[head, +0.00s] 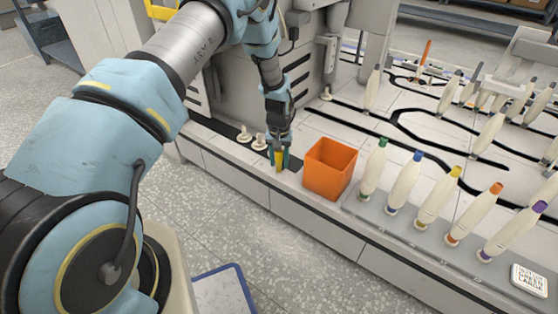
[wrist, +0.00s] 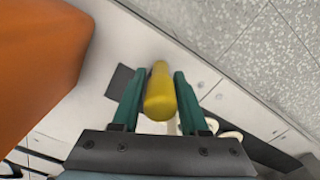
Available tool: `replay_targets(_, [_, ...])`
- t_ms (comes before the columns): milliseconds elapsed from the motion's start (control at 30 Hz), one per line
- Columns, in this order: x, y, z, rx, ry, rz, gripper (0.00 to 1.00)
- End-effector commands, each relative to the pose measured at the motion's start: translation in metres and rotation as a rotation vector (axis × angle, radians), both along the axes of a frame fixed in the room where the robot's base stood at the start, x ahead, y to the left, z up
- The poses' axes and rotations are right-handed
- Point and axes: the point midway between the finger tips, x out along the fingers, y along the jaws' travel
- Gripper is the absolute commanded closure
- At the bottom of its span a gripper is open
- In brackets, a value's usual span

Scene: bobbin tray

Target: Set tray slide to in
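My gripper (head: 279,155) points down at the front ledge of the bench, left of the orange bin. A yellow upright peg (wrist: 160,95), perhaps the tray slide's handle, stands between its two teal fingers. The peg also shows between the fingers in the head view (head: 279,161). In the wrist view the fingers flank the peg closely, one on each side. I cannot tell whether they touch it. The peg's foot is hidden; a dark plate (wrist: 119,82) lies beside it on the pale ledge. The tray itself cannot be made out.
The orange bin (head: 330,168) stands close on the right of my gripper. White knobs (head: 244,134) sit on a dark strip just to its left. Several bobbins with coloured tips (head: 405,180) stand on a grey rack further right.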

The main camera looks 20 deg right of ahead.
Motion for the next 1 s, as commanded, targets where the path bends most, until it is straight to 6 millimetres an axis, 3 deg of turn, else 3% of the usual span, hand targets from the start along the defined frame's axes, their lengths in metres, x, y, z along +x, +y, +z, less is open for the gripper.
replay_targets(33, [0.0,0.0,0.0001,0.0,0.0,0.0,0.63])
replay_targets(367, [-0.0001,-0.0002,0.0001,0.0,0.0,0.0,1.0])
replay_targets(1000, [-0.0003,-0.0005,0.0002,-0.001,0.001,0.0,1.0])
